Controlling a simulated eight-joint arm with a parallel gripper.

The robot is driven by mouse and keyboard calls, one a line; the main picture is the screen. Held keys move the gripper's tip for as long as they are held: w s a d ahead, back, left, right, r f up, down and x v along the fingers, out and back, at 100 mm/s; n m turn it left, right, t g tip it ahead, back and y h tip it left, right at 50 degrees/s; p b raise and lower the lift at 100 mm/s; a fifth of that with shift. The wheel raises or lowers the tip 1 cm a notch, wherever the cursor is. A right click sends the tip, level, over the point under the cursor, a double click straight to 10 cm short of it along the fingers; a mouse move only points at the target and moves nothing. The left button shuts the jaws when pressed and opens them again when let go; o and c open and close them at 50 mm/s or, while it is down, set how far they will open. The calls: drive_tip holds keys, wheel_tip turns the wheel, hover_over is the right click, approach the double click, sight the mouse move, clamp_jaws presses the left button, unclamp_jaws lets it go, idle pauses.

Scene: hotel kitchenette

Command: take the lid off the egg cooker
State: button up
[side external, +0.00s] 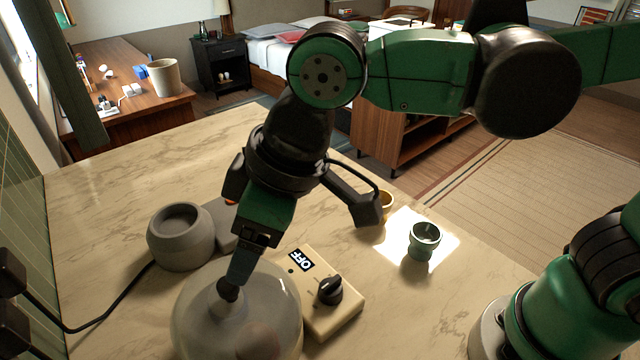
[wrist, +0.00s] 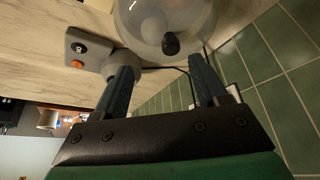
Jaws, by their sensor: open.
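The egg cooker shows at the bottom of the side view, with a beige control box (side external: 322,303) that has an OFF label and a black dial. Its lid (side external: 190,325) is a translucent dome, in place over a blurred brownish shape. The lid has a black knob (side external: 228,291) on a pale stem. My gripper (side external: 241,268) points down at this knob; the near finger overlaps it in the side view. In the wrist view my gripper (wrist: 160,65) is open, and the knob (wrist: 170,43) shows beyond and between the fingertips, with nothing held. Contact cannot be told.
A grey round appliance (side external: 180,238) with a cord stands left of my gripper; its panel with an orange button (wrist: 75,63) shows in the wrist view. A green cup (side external: 424,241) and a yellow cup (side external: 387,203) stand to the right. The back of the counter is clear.

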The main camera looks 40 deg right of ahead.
sight(234, 303)
drive_tip(key=shift+s+a, duration=0.25)
drive_tip(key=shift+a, duration=0.3)
drive_tip(key=shift+a+f, duration=0.15)
drive_tip(key=shift+f, duration=0.15)
drive_tip(key=shift+x, duration=2.45)
clamp_jaws()
